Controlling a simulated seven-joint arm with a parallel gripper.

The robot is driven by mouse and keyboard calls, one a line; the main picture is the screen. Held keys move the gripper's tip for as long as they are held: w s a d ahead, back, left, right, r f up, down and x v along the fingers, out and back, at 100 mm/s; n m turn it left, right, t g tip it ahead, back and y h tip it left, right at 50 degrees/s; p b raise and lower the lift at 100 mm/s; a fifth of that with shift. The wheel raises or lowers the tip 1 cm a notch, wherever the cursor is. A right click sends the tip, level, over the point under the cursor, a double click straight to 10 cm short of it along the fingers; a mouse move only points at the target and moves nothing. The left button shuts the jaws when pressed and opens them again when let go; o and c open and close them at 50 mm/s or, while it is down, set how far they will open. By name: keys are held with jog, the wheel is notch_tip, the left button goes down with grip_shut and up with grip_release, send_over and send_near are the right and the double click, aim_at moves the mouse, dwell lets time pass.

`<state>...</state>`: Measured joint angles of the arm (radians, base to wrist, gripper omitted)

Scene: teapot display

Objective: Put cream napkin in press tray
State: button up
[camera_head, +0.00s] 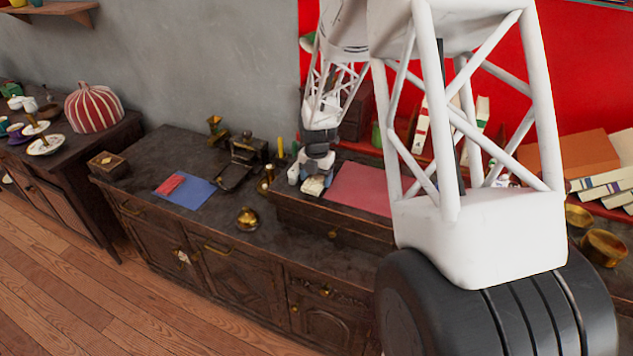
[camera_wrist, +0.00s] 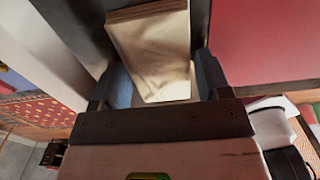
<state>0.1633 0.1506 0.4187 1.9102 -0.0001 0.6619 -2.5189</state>
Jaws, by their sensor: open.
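The cream napkin (camera_wrist: 152,45) is a pale folded cloth. In the wrist view it lies between the two fingers of my gripper (camera_wrist: 160,82). The fingers stand open, one on each side of it; contact cannot be told. In the head view the napkin (camera_head: 313,186) shows just below my gripper (camera_head: 317,173), on the raised dark chest beside the pink-red mat (camera_head: 360,188). The press (camera_head: 246,149) stands at the back of the lower cabinet top, to the left. What looks like its dark tray (camera_head: 233,178) lies in front of it.
A blue mat (camera_head: 190,196) with a red cloth (camera_head: 170,184) lies left of the tray. A brass pot (camera_head: 248,217) stands near the front edge. A small wooden box (camera_head: 107,165) is at the far left. Brass pieces stand between the tray and the raised chest.

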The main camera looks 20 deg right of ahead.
aim_at(316, 179)
jog(key=shift+c, duration=0.3)
jog(key=c, duration=0.6)
jog(key=shift+r, duration=0.1)
jog(key=shift+r, duration=0.7)
notch_tip(316, 179, up, 2)
jog(key=shift+r, duration=0.1)
jog(key=s, duration=0.5)
jog(key=s+a, duration=0.1)
jog(key=s, duration=0.4)
jog(key=s+a+r, duration=0.1)
jog(key=s, duration=0.4)
jog(key=shift+s+a+r, duration=0.1)
jog(key=shift+s+a, duration=0.15)
jog(key=shift+s, duration=0.1)
